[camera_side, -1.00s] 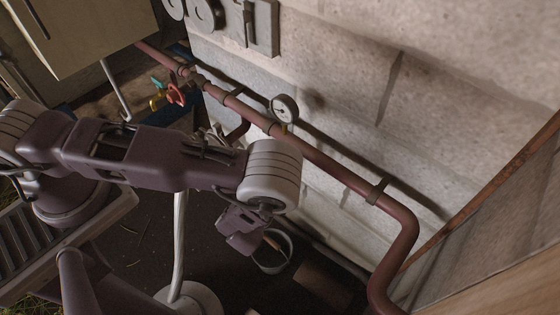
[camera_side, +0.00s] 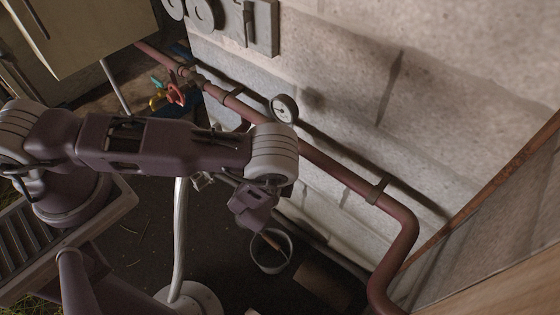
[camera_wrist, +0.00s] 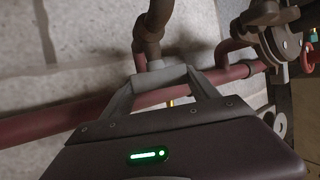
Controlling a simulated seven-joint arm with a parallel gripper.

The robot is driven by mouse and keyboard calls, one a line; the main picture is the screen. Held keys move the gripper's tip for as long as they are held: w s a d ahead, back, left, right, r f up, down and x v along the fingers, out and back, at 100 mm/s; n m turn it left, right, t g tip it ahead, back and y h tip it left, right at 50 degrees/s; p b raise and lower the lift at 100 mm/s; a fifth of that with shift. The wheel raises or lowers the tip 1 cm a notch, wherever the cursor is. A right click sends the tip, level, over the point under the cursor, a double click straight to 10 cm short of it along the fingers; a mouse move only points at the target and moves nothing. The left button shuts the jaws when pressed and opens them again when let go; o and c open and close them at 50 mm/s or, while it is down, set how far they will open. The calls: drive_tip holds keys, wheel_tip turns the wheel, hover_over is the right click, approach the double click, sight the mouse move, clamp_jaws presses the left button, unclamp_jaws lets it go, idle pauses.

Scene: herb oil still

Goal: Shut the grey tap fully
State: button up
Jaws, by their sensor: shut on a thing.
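The grey tap's handle (camera_wrist: 160,77) shows in the wrist view as a light grey bar between my fingertips, just below a rust-brown pipe fitting. My gripper (camera_wrist: 163,86) is shut on it, one finger at each side. In the side view, my gripper's body (camera_side: 254,205) hangs below my wrist, close to the wall. The fingertips and the grey tap cannot be made out there. How far the tap is turned cannot be told.
A red-brown pipe (camera_side: 335,168) runs along the block wall (camera_side: 460,110), with a round gauge (camera_side: 284,108). A red tap handle (camera_side: 176,94) is at the back left. A bucket (camera_side: 286,262) with a brown handle in it stands on the dark floor below my gripper.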

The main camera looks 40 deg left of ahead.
drive_tip(key=shift+h, duration=0.3)
drive_tip(key=m+t+h, duration=0.1)
drive_tip(key=m+h, duration=0.2)
drive_tip(key=shift+m, duration=0.3)
drive_tip(key=shift+m+h, duration=1.1)
drive_tip(key=shift+h, duration=0.7)
drive_tip(key=o, duration=1.1)
drive_tip(key=shift+t, duration=0.3)
drive_tip(key=shift+s, duration=0.1)
drive_tip(key=v, duration=0.7)
